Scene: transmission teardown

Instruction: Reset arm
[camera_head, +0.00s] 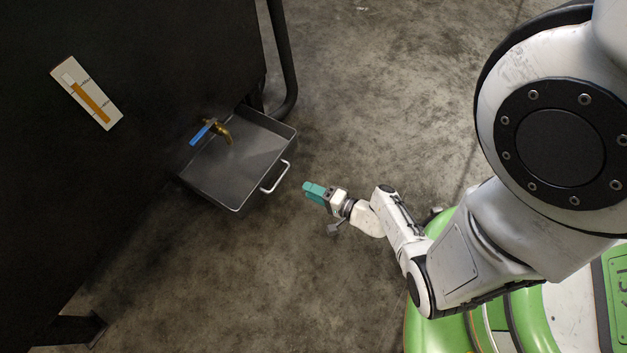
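My arm reaches in from the right, bent at the elbow. My gripper (309,188) has teal fingers and points left, toward the grey metal tray (215,188). A gap of bare floor shows between the fingertips and the tray's white handle (275,178) in this view. Nothing shows held in the fingers, but they are too small to tell whether they are open or shut.
A brass tap (222,132) with a blue lever (203,131) is over the tray. A dark cabinet (150,45) with an orange level gauge (90,101) fills the left. A black pipe (283,60) stands behind. The concrete floor (270,290) is clear.

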